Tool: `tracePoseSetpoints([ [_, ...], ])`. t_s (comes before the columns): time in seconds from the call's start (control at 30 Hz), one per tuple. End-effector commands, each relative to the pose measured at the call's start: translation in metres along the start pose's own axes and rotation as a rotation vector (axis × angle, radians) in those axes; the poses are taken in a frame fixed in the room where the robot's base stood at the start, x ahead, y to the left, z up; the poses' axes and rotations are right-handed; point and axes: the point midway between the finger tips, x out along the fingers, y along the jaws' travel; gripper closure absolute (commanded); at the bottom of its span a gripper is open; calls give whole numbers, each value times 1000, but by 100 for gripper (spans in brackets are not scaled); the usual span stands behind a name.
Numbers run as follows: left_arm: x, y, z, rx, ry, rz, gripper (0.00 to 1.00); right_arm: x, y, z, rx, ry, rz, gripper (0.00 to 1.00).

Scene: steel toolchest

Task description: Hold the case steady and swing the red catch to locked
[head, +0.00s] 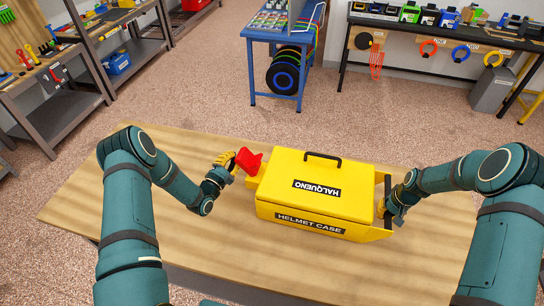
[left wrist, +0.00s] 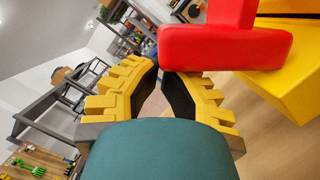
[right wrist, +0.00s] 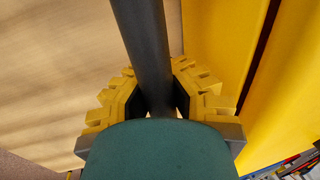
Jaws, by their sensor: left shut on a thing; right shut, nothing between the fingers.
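The yellow helmet case (head: 315,187) lies on the wooden table with its lid down. The red catch (head: 249,160) sticks out at its left end and shows large in the left wrist view (left wrist: 225,47). My left gripper (head: 229,161) is shut on the red catch, its fingertips at the catch's lower edge. My right gripper (head: 386,207) is at the case's right end, beside the dark upright bar (head: 387,190). In the right wrist view that bar (right wrist: 146,45) covers the middle of the fingers; the fingers are shut, and their contact with it is hidden.
The table top (head: 110,210) is bare around the case, with free room at left. A black handle (head: 323,158) stands up on the lid. Behind, across the floor, are a blue trolley (head: 277,60), a workbench (head: 440,35) and grey shelves (head: 60,110).

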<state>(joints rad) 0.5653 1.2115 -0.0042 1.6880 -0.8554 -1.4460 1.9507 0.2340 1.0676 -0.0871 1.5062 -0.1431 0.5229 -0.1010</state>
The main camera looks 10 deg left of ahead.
Motion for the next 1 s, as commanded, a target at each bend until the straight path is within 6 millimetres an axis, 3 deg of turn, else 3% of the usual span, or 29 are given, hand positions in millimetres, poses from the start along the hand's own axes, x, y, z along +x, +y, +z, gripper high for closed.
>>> tracePoseSetpoints([
  [0.37, 4, 3, 14, 102, -10, -26, 100, -1, -5, -2, -3, 4, -5, 100],
  [1.0, 13, 5, 51, 442, -11, -111, 100, -1, -5, -2, -4, 3, -6, 100],
])
